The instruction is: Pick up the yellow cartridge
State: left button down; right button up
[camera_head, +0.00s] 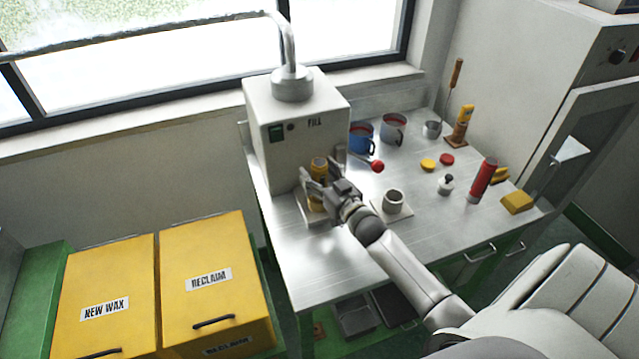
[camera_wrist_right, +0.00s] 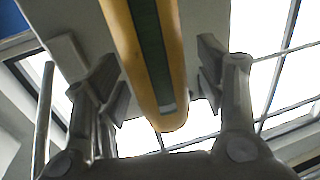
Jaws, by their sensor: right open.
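The yellow cartridge (camera_head: 318,170) stands upright on a small plate under the front of the FILL machine (camera_head: 292,128). My right gripper (camera_head: 322,188) is at the cartridge, with its fingers on either side of it. In the right wrist view the yellow cartridge (camera_wrist_right: 166,112), with a dark green strip along it, runs between the open fingers (camera_wrist_right: 160,85). Gaps show between the cartridge and both fingers. The cartridge's lower part is partly hidden by my right gripper in the head view. My left gripper is not in view.
A red lever knob (camera_head: 377,166) sticks out beside the machine. A grey cup (camera_head: 393,201) stands on a plate to the right. Yellow bins (camera_head: 215,285) stand at left.

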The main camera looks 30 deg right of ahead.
jog(key=c, duration=1.4)
jog(key=shift+r, duration=0.1)
